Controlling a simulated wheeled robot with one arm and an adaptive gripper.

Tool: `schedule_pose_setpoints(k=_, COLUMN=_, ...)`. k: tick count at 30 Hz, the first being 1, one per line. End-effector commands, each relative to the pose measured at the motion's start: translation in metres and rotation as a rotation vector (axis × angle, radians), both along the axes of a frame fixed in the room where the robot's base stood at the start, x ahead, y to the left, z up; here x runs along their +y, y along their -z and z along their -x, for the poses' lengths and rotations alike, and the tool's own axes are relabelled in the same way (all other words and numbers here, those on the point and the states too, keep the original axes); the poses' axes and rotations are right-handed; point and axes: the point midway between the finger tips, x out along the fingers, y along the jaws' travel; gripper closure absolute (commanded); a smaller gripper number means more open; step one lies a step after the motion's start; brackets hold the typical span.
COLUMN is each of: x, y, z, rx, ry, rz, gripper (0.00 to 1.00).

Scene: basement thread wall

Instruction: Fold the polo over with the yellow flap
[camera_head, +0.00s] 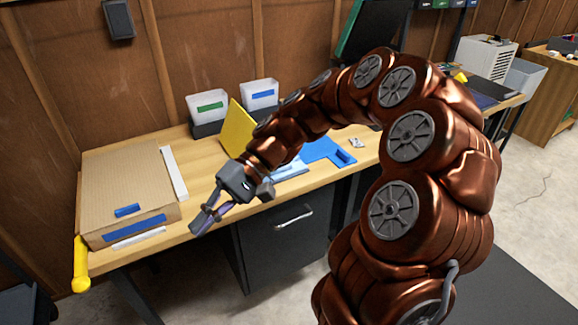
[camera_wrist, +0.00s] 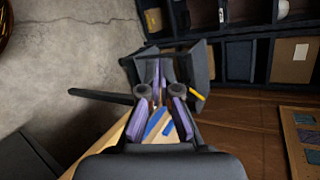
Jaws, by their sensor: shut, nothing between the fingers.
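The yellow flap (camera_head: 236,130) stands raised and tilted on the workbench, left of my arm; its right part is hidden behind the arm. A blue cloth (camera_head: 322,150), which looks like the polo, lies flat on the bench right of the flap. Its left part is hidden by my arm, and a paler blue piece (camera_head: 291,170) shows beside it. My gripper (camera_head: 205,218) is shut and empty near the bench's front edge, left of and in front of the flap, apart from both. In the wrist view its purple-padded fingers (camera_wrist: 160,92) are together.
A cardboard box (camera_head: 125,180) with blue labels fills the bench's left end, beside a white strip (camera_head: 174,173). Two labelled bins (camera_head: 207,108) (camera_head: 260,95) stand at the back. A yellow rod (camera_head: 80,265) hangs at the left corner.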

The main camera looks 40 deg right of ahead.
Motion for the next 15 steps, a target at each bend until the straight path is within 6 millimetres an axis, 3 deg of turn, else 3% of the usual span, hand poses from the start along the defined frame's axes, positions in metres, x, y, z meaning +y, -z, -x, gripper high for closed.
schedule_pose_setpoints(k=3, x=-0.027, y=0.006, z=-0.036, rx=-0.005, ry=0.098, rz=-0.138, gripper=1.0)
schedule_pose_setpoints(k=8, x=-0.077, y=0.013, z=-0.077, rx=-0.034, ry=0.24, rz=-0.312, gripper=1.0)
schedule_pose_setpoints(k=15, x=-0.181, y=0.044, z=-0.121, rx=-0.102, ry=0.5, rz=-0.531, gripper=1.0)
